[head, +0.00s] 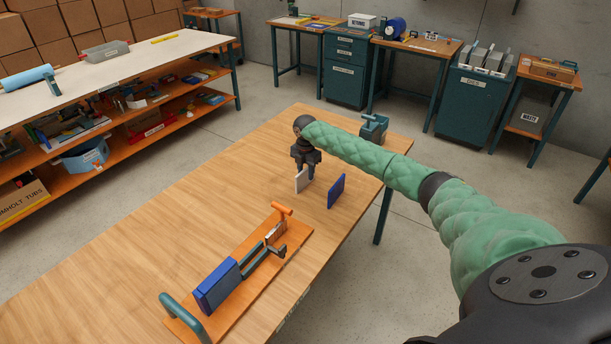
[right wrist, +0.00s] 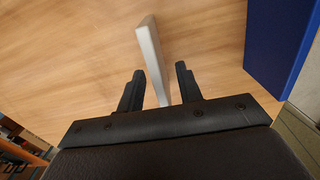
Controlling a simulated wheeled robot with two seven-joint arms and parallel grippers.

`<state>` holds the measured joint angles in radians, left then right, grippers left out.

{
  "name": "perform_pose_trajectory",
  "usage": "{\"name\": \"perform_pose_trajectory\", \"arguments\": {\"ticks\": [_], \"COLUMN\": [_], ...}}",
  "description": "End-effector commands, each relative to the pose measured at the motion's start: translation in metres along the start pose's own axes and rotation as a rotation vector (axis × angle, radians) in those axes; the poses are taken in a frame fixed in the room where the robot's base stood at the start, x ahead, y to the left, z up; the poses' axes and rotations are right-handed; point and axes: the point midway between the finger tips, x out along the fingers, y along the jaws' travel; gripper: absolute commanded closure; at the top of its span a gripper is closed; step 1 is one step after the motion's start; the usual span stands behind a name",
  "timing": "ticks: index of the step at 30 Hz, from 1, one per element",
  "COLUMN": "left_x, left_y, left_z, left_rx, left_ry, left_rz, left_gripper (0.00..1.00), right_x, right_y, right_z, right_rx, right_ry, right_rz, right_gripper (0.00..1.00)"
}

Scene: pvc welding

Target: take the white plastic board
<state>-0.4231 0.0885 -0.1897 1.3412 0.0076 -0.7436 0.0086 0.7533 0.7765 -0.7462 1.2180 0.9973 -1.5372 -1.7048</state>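The white plastic board (head: 301,182) stands upright on its edge on the wooden table, below my right gripper (head: 305,172). In the right wrist view the white board (right wrist: 153,60) appears as a thin pale slab. Its near end lies between the two black fingers of my right gripper (right wrist: 158,88), with a visible gap on each side. The right gripper is open and points down. My left gripper is not in view.
A blue board (head: 336,191) stands upright just right of the white one; it also shows in the right wrist view (right wrist: 278,45). An orange-based fixture (head: 250,270) holding a blue board is nearer. A teal vise (head: 374,127) sits at the table's far corner. The table's left side is clear.

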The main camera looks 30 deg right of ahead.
Motion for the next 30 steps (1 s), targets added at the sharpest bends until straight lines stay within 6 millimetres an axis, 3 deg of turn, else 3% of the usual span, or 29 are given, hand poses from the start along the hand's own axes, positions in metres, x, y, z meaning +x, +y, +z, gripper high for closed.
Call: {"name": "perform_pose_trajectory", "arguments": {"ticks": [6,13,19,30], "left_x": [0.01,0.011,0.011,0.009], "left_y": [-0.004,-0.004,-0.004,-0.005], "left_z": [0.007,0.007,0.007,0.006], "left_rx": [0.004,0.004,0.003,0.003], "left_ry": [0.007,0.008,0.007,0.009], "left_rz": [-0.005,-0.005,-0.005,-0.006], "left_gripper": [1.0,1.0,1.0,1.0], "right_x": [0.013,0.014,0.014,0.013], "right_y": [0.0,0.0,0.0,0.0], "right_z": [-0.001,-0.001,-0.001,-0.001], "right_rx": [0.0,0.0,0.0,0.0], "right_ry": [0.001,0.001,0.0,0.0], "right_rz": [0.0,0.0,0.0,0.0], "right_gripper": [0.65,0.65,1.0,1.0]}}
